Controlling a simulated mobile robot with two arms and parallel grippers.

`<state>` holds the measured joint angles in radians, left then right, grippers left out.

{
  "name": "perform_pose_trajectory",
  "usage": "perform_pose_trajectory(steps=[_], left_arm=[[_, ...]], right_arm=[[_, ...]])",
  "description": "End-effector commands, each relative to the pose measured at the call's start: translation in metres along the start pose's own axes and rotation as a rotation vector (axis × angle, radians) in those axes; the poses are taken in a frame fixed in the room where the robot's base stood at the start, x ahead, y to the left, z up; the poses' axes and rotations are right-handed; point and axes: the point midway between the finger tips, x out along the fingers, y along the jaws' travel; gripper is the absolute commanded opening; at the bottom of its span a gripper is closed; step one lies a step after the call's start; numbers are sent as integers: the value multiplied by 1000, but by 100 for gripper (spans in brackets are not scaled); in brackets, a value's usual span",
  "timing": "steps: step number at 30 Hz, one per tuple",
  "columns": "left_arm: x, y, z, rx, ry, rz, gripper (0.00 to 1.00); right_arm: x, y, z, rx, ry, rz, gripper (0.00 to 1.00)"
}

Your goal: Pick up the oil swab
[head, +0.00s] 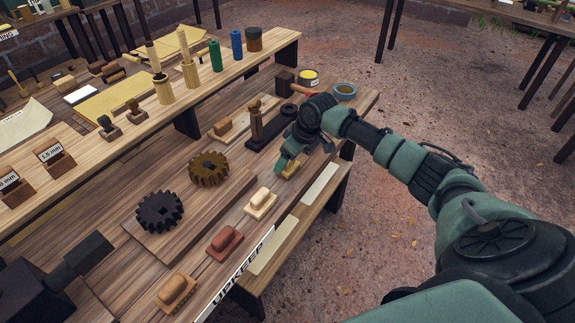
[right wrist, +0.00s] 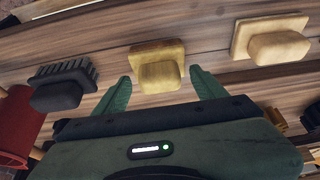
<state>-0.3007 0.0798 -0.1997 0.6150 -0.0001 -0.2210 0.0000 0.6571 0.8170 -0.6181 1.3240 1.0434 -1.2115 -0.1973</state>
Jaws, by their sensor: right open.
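A yellow, oil-coloured block with a raised grip, which looks like the oil swab (right wrist: 158,65), lies on the wooden bench. In the head view the yellow swab (head: 292,170) is partly hidden by my right gripper (head: 281,166). In the right wrist view my right gripper (right wrist: 160,76) is open, with one green finger to each side of the swab's near part. Nothing is held, and I cannot tell whether the fingers touch the swab. My left gripper is not in view.
A cream block (head: 261,203), a red-brown block (head: 225,243) and a tan block (head: 176,290) lie along the bench's front. A black brush (right wrist: 62,82) is left of the swab in the wrist view. Two gears and a raised shelf (head: 215,88) stand behind.

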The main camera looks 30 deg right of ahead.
Motion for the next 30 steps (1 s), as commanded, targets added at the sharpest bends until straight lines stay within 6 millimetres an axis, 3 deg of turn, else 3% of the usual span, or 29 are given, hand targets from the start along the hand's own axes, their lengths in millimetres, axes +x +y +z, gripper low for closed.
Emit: perform_pose_trajectory(steps=[4, 11, 12, 23, 30], left_arm=[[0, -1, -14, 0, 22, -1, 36], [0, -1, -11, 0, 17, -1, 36], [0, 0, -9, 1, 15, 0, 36], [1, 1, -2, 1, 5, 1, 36], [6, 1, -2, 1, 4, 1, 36]], right_arm=[[0, 0, 0, 0, 0, 0, 71], [0, 0, 0, 0, 0, 0, 7], [0, 0, 0, 0, 1, 0, 4], [-7, 0, -4, 0, 2, 0, 4], [-41, 1, -19, -2, 6, 2, 4]])
